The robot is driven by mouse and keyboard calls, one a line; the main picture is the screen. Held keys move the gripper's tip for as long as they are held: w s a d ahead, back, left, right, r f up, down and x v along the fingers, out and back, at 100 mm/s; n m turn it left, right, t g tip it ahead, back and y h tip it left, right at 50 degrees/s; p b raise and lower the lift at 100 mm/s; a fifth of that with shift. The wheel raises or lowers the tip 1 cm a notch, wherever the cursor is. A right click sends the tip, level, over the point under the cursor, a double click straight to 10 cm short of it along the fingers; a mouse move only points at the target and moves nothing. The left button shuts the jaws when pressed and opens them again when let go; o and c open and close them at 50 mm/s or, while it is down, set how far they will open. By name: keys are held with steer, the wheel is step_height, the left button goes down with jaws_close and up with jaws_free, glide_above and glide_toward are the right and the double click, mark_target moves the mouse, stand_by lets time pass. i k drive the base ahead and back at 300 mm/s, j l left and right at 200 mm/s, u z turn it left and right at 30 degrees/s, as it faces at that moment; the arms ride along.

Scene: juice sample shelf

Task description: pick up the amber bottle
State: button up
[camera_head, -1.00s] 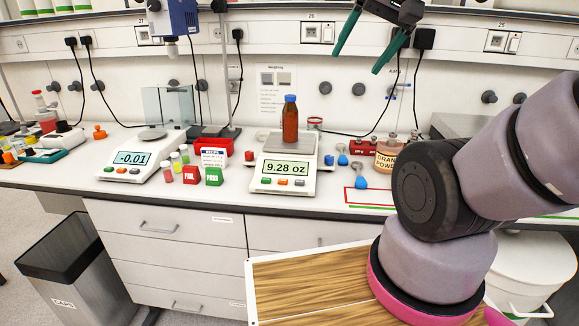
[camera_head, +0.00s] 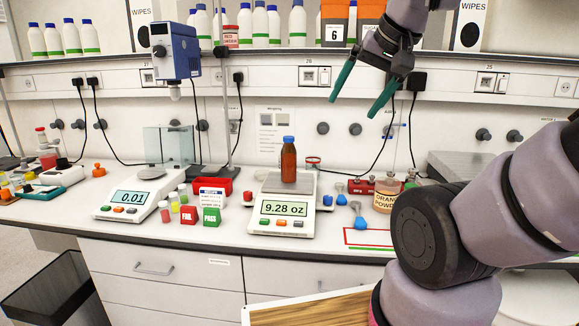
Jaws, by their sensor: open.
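The amber bottle (camera_head: 289,163) with a blue cap stands upright on the pan of the right-hand scale (camera_head: 283,222), whose display reads 9.28 oz. My gripper (camera_head: 356,104) hangs above and to the right of the bottle, with its two green fingers spread apart and pointing down. Nothing is between the fingers, and the gripper is clear of the bottle. The bottle is fully in view.
A second scale (camera_head: 137,199) stands to the left, with small vials and red and green blocks (camera_head: 211,215) between. A shelf (camera_head: 300,58) with white bottles runs above.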

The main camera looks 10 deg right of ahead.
mark_target(288, 153)
steer(key=i+j+z, duration=0.2)
steer(key=j, duration=0.2)
steer(key=j+z, duration=0.2)
steer(key=j, duration=0.2)
steer(key=i+j+z, duration=0.2)
steer(key=j, duration=0.25)
steer(key=k, duration=0.1)
